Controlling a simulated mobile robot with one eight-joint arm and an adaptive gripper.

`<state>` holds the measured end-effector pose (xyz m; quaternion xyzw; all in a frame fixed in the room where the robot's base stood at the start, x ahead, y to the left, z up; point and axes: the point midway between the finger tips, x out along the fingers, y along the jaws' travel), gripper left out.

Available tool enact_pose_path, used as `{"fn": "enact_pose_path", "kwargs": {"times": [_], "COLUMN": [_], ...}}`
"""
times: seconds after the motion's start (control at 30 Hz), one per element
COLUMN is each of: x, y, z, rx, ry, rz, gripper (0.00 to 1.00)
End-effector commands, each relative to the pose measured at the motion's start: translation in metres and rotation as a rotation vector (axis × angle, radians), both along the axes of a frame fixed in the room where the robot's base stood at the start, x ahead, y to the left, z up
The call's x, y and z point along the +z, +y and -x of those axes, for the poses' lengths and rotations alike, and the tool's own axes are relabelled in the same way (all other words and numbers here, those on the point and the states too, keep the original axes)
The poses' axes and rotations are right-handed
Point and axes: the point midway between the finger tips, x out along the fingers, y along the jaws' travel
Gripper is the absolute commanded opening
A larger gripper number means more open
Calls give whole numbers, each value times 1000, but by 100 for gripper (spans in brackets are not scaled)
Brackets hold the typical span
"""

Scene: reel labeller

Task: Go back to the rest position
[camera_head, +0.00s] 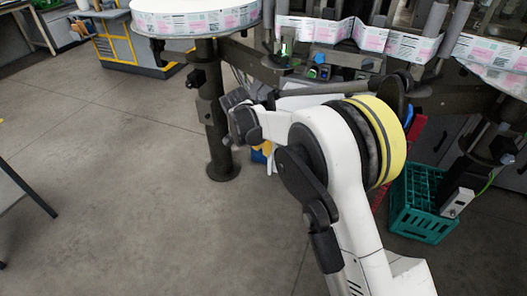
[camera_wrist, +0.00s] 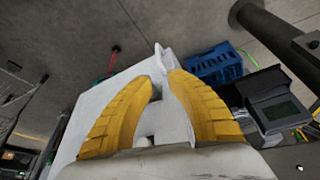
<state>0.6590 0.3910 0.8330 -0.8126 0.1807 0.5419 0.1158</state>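My gripper (camera_head: 268,150) hangs at the end of my bent white arm in the head view, in front of the labelling machine, with only a bit of its yellow fingers showing. In the wrist view both yellow fingers of my gripper (camera_wrist: 161,82) are apart, with a gap between their tips. Nothing is held between them. A white surface lies behind the fingers; I cannot tell what it belongs to.
The labelling machine with its label strip (camera_head: 398,42) stands close behind my arm. A round table (camera_head: 196,20) on a dark post (camera_head: 214,120) is left of it. A green crate (camera_head: 420,205) stands at right. A blue crate (camera_wrist: 214,66) shows in the wrist view.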

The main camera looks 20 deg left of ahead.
Motion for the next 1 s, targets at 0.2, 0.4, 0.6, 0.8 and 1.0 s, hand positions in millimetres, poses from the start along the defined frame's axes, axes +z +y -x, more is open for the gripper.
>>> {"fn": "enact_pose_path", "kwargs": {"times": [0.2, 0.4, 0.6, 0.8, 1.0], "x": [0, 7, 69, 145, 193], "y": [0, -7, -68, -162, -248], "z": [0, -1, 3, 35, 94], "rx": [0, 4, 57, 150, 236], "ry": [0, 1, 4, -10, -47], "rz": [0, -1, -18, -39, -47], "gripper": [20, 20, 20, 20, 20]}}
